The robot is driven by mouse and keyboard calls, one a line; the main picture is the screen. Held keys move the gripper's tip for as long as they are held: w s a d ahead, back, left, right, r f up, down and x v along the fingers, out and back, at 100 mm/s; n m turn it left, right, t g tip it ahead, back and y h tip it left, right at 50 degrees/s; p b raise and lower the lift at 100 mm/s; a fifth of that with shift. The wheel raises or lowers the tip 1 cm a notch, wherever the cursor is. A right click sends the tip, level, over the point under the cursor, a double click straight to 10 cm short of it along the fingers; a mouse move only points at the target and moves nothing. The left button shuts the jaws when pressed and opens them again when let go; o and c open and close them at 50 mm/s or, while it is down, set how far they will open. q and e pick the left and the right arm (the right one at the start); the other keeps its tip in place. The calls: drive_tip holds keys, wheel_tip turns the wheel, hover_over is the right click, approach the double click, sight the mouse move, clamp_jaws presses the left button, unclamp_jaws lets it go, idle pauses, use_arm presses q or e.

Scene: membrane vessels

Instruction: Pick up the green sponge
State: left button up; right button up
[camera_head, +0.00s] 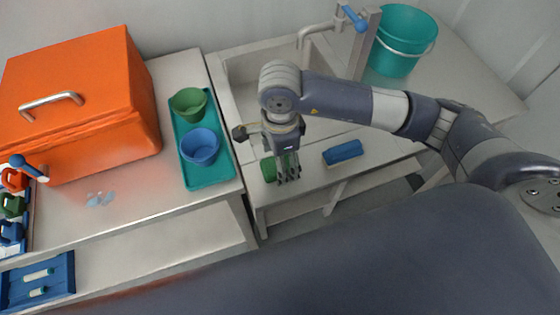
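The green sponge (269,169) lies near the front edge of the sink counter, partly hidden by my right gripper. My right gripper (289,179) comes in from the right and points down at the sponge. Green shows to the left of its fingers and between them. I cannot tell whether the fingers touch the sponge or are closed on it. My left gripper is not in view.
A blue block (343,152) lies on the counter to the right. A teal tray (211,174) with green (188,103) and blue (199,147) vessels stands left of the sink (245,72). A large orange box (80,100), a faucet (318,28) and a teal bucket (400,45) stand farther out.

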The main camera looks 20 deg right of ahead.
drive_tip(key=shift+f, duration=1)
drive_tip(key=c, duration=1)
drive_tip(key=shift+o, duration=0.2)
drive_tip(key=shift+r, duration=0.1)
drive_tip(key=shift+w+r+b, duration=0.1)
drive_tip(key=shift+r+b, duration=0.2)
drive_tip(key=shift+r, duration=0.25)
wheel_tip(320, 180, up, 2)
drive_tip(key=shift+r+b, duration=0.1)
drive_tip(key=shift+b, duration=0.45)
drive_tip(key=s+a+b, duration=0.1)
drive_tip(key=s+a, duration=0.2)
drive_tip(key=s, duration=0.4)
drive_tip(key=s+a+r+b, duration=0.1)
drive_tip(key=s+a+b, duration=0.1)
drive_tip(key=s, duration=0.6)
drive_tip(key=shift+a+r, duration=0.3)
drive_tip(key=shift+a, duration=0.35)
